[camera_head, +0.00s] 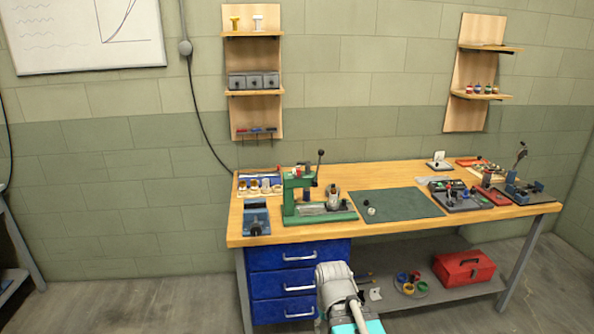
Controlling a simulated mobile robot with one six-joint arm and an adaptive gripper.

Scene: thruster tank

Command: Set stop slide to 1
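I cannot pick out the stop slide or any number marks at this size. Several small devices that could carry it stand on the wooden workbench (290,236). A green press (297,193) with a black-knobbed lever stands left of the middle. A blue device (256,218) sits at the bench's front left. A dark blue lever tool (515,186) stands at the right end. A grey tray with small parts (452,196) lies left of it. Part of my own arm shows at the bottom, in front of the bench; I cannot see my gripper's fingers.
A green mat (396,218) with a small round metal part lies mid-bench, mostly clear. Blue drawers (298,283) are under the left side. A red toolbox (463,267) and colored cups stand on the lower shelf. Wall shelves (254,92) hang behind.

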